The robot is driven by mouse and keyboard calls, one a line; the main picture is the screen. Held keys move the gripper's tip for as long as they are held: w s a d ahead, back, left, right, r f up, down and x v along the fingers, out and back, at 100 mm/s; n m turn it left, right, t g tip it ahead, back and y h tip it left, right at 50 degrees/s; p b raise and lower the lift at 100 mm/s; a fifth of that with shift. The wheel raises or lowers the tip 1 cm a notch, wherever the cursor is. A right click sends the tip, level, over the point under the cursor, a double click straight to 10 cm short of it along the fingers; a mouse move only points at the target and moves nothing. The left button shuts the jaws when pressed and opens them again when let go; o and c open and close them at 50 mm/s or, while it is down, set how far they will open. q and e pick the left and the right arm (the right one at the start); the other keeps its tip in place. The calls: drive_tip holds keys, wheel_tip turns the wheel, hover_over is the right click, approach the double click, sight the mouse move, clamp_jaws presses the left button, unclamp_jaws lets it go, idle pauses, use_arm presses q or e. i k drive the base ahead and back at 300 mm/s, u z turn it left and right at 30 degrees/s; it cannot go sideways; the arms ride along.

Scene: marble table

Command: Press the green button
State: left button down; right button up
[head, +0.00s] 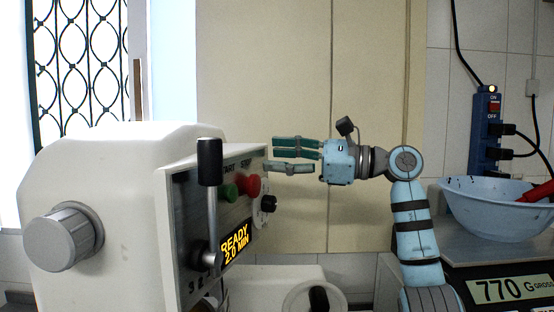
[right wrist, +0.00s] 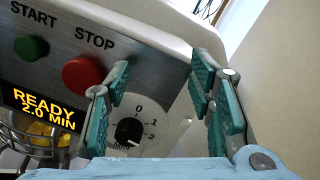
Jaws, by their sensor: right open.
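The green button (head: 229,192) is on the front panel of a white machine (head: 110,170), under the word START. It also shows at the upper left of the right wrist view (right wrist: 31,47). The red STOP button (head: 248,186) is to its right; in the right wrist view the red button (right wrist: 83,75) is close to my left-hand finger. My right gripper (head: 270,155) is open and empty, its fingers pointing left by the panel's right edge. It also shows in the right wrist view (right wrist: 158,88), away from the green button. My left gripper is not in view.
A lever (head: 210,200) stands out in front of the panel. A dial (right wrist: 128,130) is below the red button. A display (head: 235,244) reads READY 2.0 MIN. A blue bowl (head: 490,212) sits on a scale (head: 508,288) at the right.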

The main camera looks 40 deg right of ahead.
sight(231, 193)
drive_tip(key=k, duration=2)
